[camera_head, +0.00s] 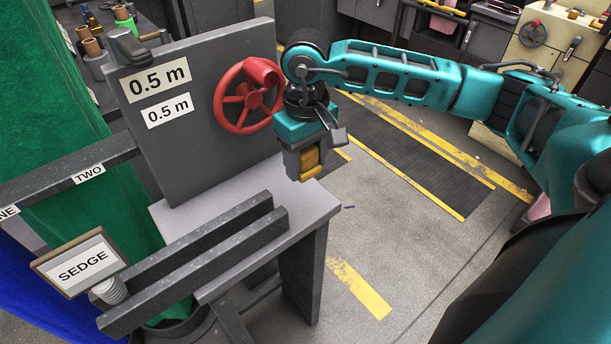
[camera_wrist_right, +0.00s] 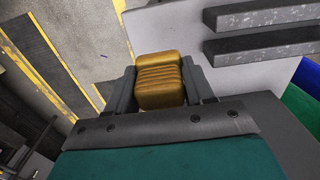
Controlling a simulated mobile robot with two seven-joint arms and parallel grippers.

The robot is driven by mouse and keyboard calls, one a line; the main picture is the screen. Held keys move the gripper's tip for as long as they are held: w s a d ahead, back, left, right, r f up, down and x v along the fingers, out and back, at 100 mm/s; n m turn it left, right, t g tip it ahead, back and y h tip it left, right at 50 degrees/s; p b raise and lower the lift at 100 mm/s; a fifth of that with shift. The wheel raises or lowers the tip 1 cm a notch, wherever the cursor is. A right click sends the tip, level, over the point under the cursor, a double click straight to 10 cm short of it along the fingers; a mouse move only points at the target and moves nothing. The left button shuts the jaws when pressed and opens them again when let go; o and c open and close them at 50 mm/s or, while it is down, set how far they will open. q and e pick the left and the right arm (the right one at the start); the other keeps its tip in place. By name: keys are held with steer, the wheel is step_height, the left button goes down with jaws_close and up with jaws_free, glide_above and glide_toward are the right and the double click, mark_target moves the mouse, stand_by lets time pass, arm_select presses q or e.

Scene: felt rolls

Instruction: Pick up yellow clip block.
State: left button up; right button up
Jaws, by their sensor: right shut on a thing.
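The yellow clip block (camera_head: 309,161) is in my right gripper (camera_head: 303,172), near the right end of the grey bench. In the right wrist view the ribbed yellow block (camera_wrist_right: 160,80) sits between the two dark fingers of my right gripper (camera_wrist_right: 160,88), with a finger against each side. The gripper is shut on it. From these views I cannot tell how far the block is above the bench top. My left gripper does not show in either view.
The grey bench (camera_head: 190,213) carries an upright panel with 0.5 m labels and a red handwheel (camera_head: 248,96). Two dark rails (camera_head: 200,262) and a SEDGE sign (camera_head: 80,263) stand at its front left. Green felt (camera_head: 60,120) hangs at left. Open floor lies right of the bench.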

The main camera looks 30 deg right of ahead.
arm_select(q)
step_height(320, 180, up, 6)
steer(key=p, duration=0.6)
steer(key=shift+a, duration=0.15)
arm_select(e)
steer(key=s+d, duration=0.1)
steer(key=s, duration=1.8)
steer(key=shift+s+d+f, duration=0.15)
steer(key=shift+s+d, duration=0.1)
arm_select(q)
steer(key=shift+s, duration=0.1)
arm_select(e)
steer(key=shift+w, duration=0.1)
